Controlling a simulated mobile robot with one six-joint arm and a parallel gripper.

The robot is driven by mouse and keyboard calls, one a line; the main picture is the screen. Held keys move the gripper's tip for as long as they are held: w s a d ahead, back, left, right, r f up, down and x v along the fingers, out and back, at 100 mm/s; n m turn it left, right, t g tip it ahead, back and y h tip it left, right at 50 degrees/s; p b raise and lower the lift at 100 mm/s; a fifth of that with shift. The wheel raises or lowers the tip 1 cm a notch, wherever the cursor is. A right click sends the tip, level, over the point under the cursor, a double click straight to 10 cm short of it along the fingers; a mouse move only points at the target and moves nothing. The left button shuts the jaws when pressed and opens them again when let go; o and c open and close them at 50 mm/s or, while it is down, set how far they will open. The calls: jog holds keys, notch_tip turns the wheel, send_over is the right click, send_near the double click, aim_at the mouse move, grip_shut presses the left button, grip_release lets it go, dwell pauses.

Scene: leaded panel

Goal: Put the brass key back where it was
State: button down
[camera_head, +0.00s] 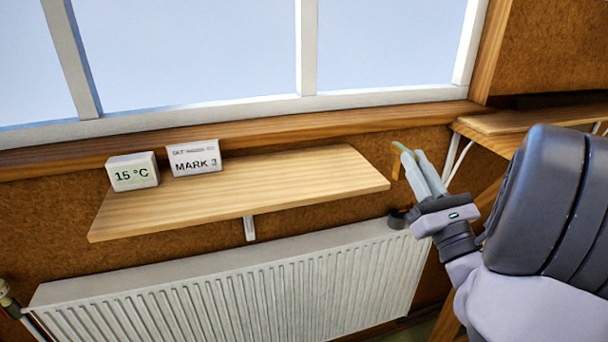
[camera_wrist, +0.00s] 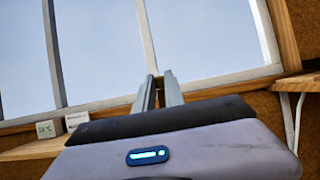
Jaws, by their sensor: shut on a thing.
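My gripper (camera_head: 412,158) is to the right of the wooden shelf, in front of the cork wall below the window sill. Its fingers point up and left. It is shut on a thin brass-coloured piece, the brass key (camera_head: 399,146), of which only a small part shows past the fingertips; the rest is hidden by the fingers. In the wrist view my gripper (camera_wrist: 160,80) shows against the window, and the key cannot be made out clearly between the fingers. The wooden shelf (camera_head: 290,192) has bare room on its middle and right.
A 15 °C display (camera_head: 133,176) and a MARK 3 card (camera_head: 195,158) stand at the shelf's left. A white radiator (camera_head: 240,290) is below, with a small dark object (camera_head: 397,219) at its right end. Another wooden surface (camera_head: 520,120) is at the right. The window (camera_head: 200,50) is above.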

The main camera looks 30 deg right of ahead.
jog(key=w+a, duration=0.1)
jog(key=w, duration=0.3)
jog(key=w+a+f, duration=0.1)
jog(key=w, duration=0.9)
jog(key=shift+w+a+f+p, duration=0.25)
jog(key=shift+a+f+p, duration=0.05)
jog(key=shift+a+p, duration=0.1)
notch_tip(320, 180, down, 4)
jog(key=shift+w+r+b, duration=0.1)
jog(key=shift+b, duration=1)
jog(key=shift+r, duration=0.15)
jog(key=shift+f, duration=0.2)
jog(key=c, duration=1.4)
grip_release()
